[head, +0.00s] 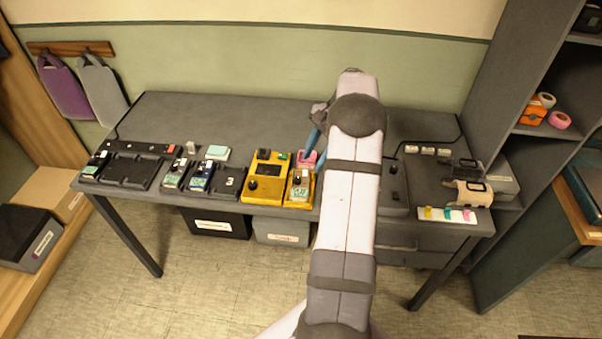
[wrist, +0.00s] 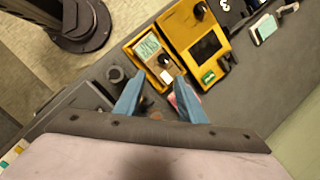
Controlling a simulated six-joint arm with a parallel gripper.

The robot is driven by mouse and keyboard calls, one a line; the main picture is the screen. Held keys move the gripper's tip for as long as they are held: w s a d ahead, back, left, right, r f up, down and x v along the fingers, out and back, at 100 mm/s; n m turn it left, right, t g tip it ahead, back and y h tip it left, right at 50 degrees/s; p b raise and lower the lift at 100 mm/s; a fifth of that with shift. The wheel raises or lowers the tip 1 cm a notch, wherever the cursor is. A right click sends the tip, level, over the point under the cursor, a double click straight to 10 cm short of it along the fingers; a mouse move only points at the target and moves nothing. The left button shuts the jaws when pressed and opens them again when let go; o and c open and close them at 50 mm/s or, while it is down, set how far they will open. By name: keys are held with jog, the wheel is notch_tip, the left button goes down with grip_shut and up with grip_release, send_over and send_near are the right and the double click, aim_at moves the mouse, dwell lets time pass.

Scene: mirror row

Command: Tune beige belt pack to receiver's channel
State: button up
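The beige belt pack (head: 298,185) lies in a yellow holder, with its pale green display and dark knob facing up. It also shows in the wrist view (wrist: 148,50), display toward the far end and knob (wrist: 165,60) toward my gripper. A yellow receiver (head: 267,184) with a dark screen and a black knob stands beside it, also in the wrist view (wrist: 210,47). Its reading is too small to make out. My gripper (wrist: 162,76) is open, its blue fingers apart near the knob end of the pack. Contact cannot be told. In the head view the arm hides most of the gripper.
A pink item (head: 307,158) lies behind the pack, partly behind a finger. Dark packs with displays (head: 200,178) and a dark charger (head: 130,170) stand to the left. A dark box (head: 393,190) stands right of the arm. The table's back left is clear.

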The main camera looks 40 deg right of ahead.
aim_at(298, 179)
jog(key=shift+w+a+r+m+y, duration=0.1)
jog(key=shift+a+m, duration=0.1)
jog(key=shift+m, duration=0.75)
jog(key=shift+w+a+r+m+y, duration=0.1)
jog(key=shift+a+m, duration=0.1)
jog(key=shift+m, duration=0.7)
jog(key=shift+a+r+m+y, duration=0.1)
jog(key=shift+a+m, duration=0.1)
jog(key=shift+m, duration=0.75)
jog(key=shift+p+x, duration=1.05)
jog(key=shift+x, duration=2.65)
jog(key=shift+c, duration=0.5)
grip_shut()
